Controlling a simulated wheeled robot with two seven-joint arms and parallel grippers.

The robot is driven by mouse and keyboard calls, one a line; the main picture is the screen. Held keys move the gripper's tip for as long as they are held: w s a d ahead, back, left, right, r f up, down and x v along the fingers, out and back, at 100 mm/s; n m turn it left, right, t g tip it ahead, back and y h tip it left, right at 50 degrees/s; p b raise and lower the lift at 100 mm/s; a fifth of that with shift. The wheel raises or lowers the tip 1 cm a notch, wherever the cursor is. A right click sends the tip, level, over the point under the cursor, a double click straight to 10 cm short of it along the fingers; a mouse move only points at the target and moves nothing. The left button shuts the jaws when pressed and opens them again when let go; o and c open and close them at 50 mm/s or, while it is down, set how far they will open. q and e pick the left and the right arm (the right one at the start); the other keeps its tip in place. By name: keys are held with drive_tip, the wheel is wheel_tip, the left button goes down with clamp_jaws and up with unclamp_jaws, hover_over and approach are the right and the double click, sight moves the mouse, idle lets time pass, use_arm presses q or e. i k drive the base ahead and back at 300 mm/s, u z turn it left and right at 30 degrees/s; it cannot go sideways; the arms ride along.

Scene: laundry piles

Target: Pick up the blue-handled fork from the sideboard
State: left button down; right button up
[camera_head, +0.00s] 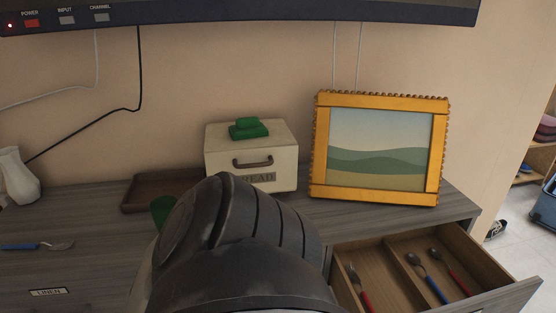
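A blue-handled utensil (38,246) lies flat on the sideboard top (95,218) at the far left, handle to the left and metal head to the right. Its head is small here; I cannot tell surely whether it is a fork. In the open drawer (513,291) at the right lie a blue-handled utensil (431,281) and two red-handled ones (361,287), (453,272). A large dark link of my own arm fills the lower middle and hides part of the sideboard. Neither gripper shows.
A cream bread box (222,152) with a green object (248,129) on top stands at the back. Beside it are a brown tray (137,198), a green item (161,210) partly hidden by my arm, and a gold-framed picture (376,191). A white vase (18,176) stands far left.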

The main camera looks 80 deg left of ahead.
sight(54, 246)
drive_tip(key=i, duration=0.25)
drive_tip(key=u, duration=4.4)
drive_tip(key=i, duration=0.5)
drive_tip(key=u, duration=0.35)
drive_tip(key=k, duration=0.5)
drive_tip(key=u, duration=1)
drive_tip(key=i, duration=1.2)
drive_tip(key=z, duration=1.05)
